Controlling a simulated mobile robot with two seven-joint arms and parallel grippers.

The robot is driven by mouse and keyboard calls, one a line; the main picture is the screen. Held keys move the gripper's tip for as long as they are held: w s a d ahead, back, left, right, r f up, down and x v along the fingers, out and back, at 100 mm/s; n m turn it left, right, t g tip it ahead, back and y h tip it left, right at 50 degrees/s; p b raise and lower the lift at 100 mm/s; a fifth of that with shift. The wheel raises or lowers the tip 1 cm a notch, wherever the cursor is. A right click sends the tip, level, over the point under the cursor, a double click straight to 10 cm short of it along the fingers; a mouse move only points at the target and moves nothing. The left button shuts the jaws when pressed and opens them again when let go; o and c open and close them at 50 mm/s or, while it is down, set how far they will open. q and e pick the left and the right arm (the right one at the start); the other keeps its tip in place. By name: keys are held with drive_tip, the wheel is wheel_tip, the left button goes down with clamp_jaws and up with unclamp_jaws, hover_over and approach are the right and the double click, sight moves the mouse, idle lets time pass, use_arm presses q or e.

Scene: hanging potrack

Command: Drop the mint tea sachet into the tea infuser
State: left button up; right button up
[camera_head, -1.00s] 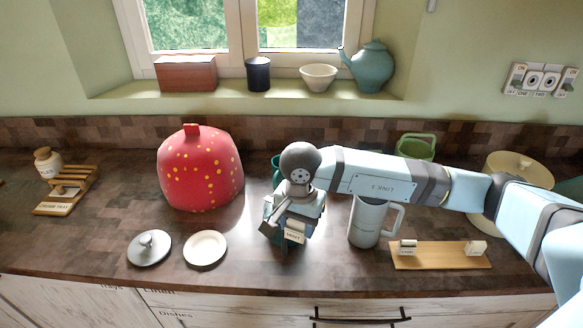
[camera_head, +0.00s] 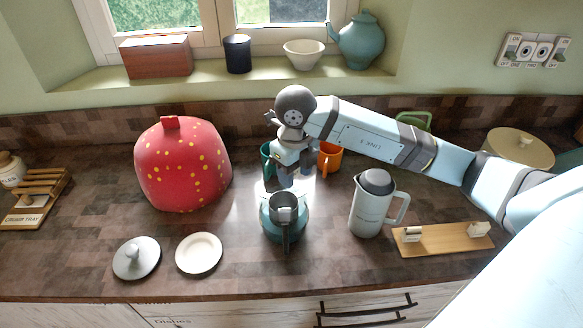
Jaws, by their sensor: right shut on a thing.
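My right gripper (camera_head: 296,174) points down above and behind the teal pot (camera_head: 270,222), apart from it. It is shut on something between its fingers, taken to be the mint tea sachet. The sachet itself is not clear, and no label shows there. The pot stands uncovered on the counter, with the grey round tea infuser (camera_head: 273,201) in its mouth and a dark handle toward me. A small pale shape (camera_head: 286,214) shows inside the infuser; I cannot tell what it is. My left gripper is out of view.
A grey lid (camera_head: 136,262) and a white saucer (camera_head: 199,256) lie at the front left. A red dotted cosy (camera_head: 183,165) stands behind them. A grey pitcher (camera_head: 367,210) and a wooden board (camera_head: 447,241) are right. An orange mug (camera_head: 331,157) stands close behind my gripper.

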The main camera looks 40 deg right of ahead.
wheel_tip(320, 180, down, 6)
drive_tip(key=b, duration=0.2)
drive_tip(key=shift+r+b, duration=0.15)
drive_tip(key=shift+b, duration=0.25)
drive_tip(key=shift+s, duration=0.1)
drive_tip(key=o, duration=1)
drive_tip(key=shift+c, duration=0.2)
wheel_tip(320, 180, up, 14)
